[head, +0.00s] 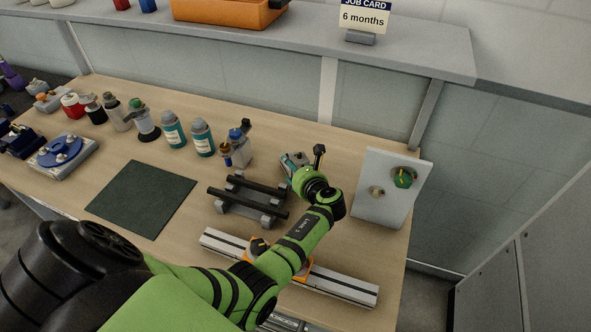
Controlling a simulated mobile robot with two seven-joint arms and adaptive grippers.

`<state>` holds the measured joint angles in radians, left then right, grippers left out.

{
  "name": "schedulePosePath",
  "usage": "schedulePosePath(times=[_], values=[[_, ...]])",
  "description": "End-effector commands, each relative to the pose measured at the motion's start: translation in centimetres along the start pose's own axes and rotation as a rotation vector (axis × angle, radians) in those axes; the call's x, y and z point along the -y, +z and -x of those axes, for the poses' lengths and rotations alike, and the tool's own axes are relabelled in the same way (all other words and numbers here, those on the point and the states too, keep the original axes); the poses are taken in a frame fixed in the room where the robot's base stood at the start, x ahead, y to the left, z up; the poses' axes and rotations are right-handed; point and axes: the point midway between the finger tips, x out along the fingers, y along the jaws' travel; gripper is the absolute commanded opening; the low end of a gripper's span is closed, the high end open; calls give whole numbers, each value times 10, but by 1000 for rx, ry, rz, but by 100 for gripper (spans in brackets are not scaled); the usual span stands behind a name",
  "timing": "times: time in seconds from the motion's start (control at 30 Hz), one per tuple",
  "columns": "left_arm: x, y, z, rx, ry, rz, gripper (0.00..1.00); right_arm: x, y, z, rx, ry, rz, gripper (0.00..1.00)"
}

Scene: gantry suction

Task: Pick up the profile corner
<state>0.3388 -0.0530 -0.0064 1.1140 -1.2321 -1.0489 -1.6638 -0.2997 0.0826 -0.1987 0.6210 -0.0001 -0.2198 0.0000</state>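My green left arm reaches in from the lower left, across the front of the bench, to its wrist near the bench's right part. My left gripper (310,165) is mostly hidden behind that wrist, so its fingers and anything between them cannot be made out. A teal and grey part (291,162) shows just left of the wrist, and a small dark upright piece shows just above it. No piece is clearly recognisable as the profile corner; it may be hidden by the arm. My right gripper is not in view.
A rack with black bars (249,192) stands left of the wrist. An aluminium rail (340,285) runs under the forearm. A grey upright panel with knobs (391,207) stands at right. Bottles (173,130) line the back left. The dark green mat (142,199) is empty.

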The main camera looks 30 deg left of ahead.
Motion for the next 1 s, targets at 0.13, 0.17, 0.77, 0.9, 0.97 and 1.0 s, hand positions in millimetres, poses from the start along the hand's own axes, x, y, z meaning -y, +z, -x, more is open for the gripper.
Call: schedulePosePath(times=[0.13,0.17,0.77,0.9,0.97,1.0], values=[[0,0,0,0,0,0,5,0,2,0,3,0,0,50],[1,2,0,4,-2,2,5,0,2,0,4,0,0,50],[1,40,16,7,-3,8,5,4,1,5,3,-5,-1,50],[1,64,26,7,-2,8,5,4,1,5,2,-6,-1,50],[1,73,30,7,-3,6,5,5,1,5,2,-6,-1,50],[1,78,32,6,-3,7,5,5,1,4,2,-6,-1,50]])
